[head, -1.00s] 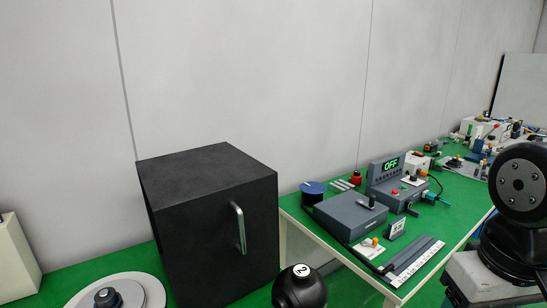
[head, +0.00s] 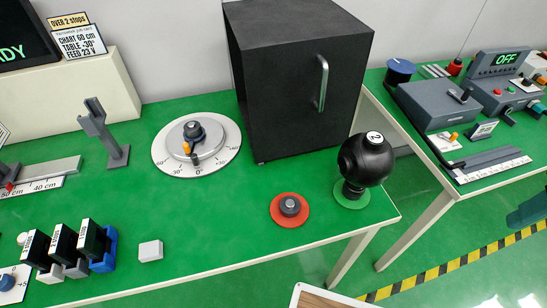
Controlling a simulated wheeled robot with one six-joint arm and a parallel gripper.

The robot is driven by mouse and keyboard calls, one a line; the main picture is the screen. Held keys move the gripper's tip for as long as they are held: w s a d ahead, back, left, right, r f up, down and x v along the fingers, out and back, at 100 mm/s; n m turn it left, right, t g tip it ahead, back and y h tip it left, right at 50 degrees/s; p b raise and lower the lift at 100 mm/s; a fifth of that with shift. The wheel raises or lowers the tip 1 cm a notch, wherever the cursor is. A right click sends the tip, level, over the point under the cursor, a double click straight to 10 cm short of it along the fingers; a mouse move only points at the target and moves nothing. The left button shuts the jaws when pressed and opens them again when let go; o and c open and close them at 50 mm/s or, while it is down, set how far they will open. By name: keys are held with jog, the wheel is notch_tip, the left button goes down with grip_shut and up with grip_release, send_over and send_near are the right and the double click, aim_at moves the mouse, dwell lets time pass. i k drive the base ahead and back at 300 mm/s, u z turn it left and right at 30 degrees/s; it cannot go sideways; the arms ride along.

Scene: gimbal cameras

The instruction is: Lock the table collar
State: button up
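A round table (head: 214,167) with a white scale rim lies on the green bench in the head view. Its visible marks include 60, 30 and 0. A grey disc (head: 208,146) sits on it, with a dark knob or collar (head: 194,131) on top. A small lever with an orange tip (head: 187,148) stands at the disc's front left. I cannot tell from here whether the collar is locked. My gripper is not in view.
A black box (head: 290,90) stands behind right of the table. A black ball marked 2 (head: 368,160) and a red-rimmed knob (head: 290,207) are at the bench's right. Dark blocks (head: 62,245) stand front left. Green surface before the table is mostly clear.

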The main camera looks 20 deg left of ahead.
aim_at(187, 147)
jog(key=u, duration=1.6)
jog(key=k, duration=0.5)
jog(key=z, duration=0.7)
jog(key=i, duration=0.7)
jog(key=u, duration=0.85)
